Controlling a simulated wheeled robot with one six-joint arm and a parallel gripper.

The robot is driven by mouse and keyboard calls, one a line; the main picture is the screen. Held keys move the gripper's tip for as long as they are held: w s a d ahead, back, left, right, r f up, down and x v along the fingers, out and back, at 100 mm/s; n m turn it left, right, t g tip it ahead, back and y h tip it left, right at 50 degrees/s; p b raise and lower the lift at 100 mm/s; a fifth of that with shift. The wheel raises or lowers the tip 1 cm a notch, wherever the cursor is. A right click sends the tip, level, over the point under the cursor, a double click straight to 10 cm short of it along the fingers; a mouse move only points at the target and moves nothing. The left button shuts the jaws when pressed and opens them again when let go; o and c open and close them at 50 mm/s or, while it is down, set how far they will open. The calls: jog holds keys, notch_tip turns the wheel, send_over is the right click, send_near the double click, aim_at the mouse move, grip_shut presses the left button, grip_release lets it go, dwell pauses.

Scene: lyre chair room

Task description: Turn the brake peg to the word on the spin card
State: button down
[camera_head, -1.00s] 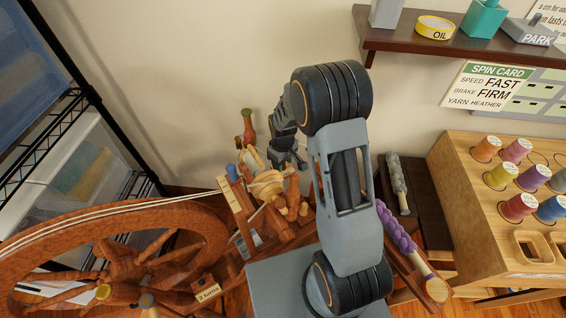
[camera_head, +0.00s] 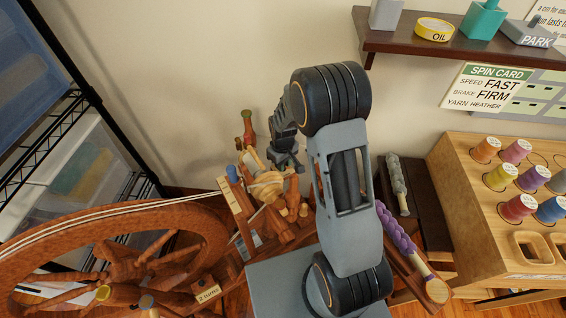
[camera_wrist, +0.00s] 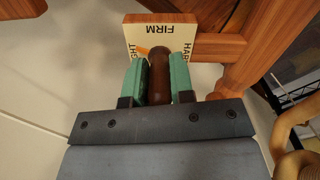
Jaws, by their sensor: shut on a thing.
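The brake peg (camera_wrist: 158,80) is a dark brown turned knob, in the middle of the wrist view. My gripper (camera_wrist: 159,72) is shut on it, with a green pad on each side. Behind it is a cream dial plate (camera_wrist: 180,45). An orange pointer by the peg shows between GHT and FIRM. In the head view my gripper (camera_head: 286,160) is at the spinning wheel (camera_head: 118,215), its fingertips unclear. The spin card (camera_head: 487,86) reads SPEED FAST, BRAKE FIRM, YARN HEATHER.
A wooden rack (camera_head: 492,240) of several thread spools stands at right. A wall shelf (camera_head: 395,42) holds an oil tin (camera_head: 434,30) and a block marked PARK (camera_head: 530,33). A wire rack with bins is at left. Wheel parts crowd my gripper.

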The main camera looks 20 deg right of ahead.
jog(key=shift+m, duration=0.9)
jog(key=c, duration=1)
grip_release()
notch_tip(320, 180, up, 14)
jog(key=p, duration=0.2)
jog(key=shift+p, duration=0.4)
jog(key=shift+f, duration=0.1)
